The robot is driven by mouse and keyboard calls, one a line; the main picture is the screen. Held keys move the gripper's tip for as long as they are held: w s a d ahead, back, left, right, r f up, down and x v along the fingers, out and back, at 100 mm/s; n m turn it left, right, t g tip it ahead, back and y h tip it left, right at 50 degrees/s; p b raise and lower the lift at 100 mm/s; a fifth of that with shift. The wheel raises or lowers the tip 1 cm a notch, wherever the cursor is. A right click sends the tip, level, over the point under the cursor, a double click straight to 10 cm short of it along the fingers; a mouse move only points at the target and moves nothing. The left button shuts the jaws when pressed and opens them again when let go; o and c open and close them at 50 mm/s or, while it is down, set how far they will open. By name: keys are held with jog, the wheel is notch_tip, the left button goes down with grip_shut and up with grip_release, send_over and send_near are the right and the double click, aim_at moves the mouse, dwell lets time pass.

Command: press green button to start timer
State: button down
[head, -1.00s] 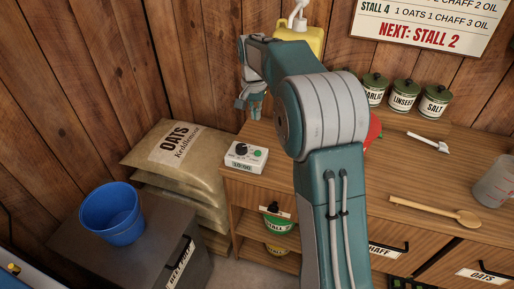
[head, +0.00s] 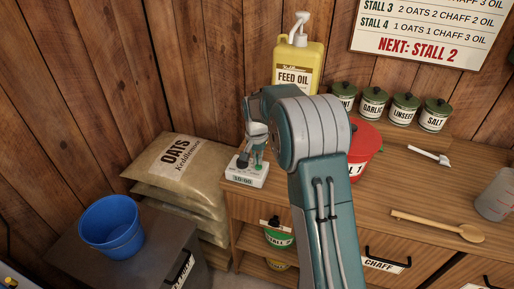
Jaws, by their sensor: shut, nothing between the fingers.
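The timer (head: 243,179) is a small white box at the left end of the wooden counter, with a dark knob and a display that seems to read 10:00. Its green button (head: 258,167) shows at the right of its top, just beside my fingertips. My gripper (head: 257,160) is shut and empty, pointing down over the timer. It hides part of the timer's top. I cannot tell whether the fingertips touch the button.
A yellow feed oil jug (head: 299,66) with a pump stands behind my arm. A red bucket (head: 364,150) is right of my arm. Green-lidded jars (head: 404,108) line the back. A wooden spoon (head: 440,226) lies right. Oats sacks (head: 180,160) and a blue bucket (head: 111,226) are left.

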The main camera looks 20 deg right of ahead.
aim_at(258, 167)
jog(key=shift+f, duration=0.7)
jog(key=shift+f, duration=0.8)
jog(key=shift+s+f, duration=0.2)
notch_tip(258, 167, up, 15)
jog(key=shift+w+a, duration=0.2)
jog(key=shift+w, duration=0.1)
jog(key=shift+a, duration=0.15)
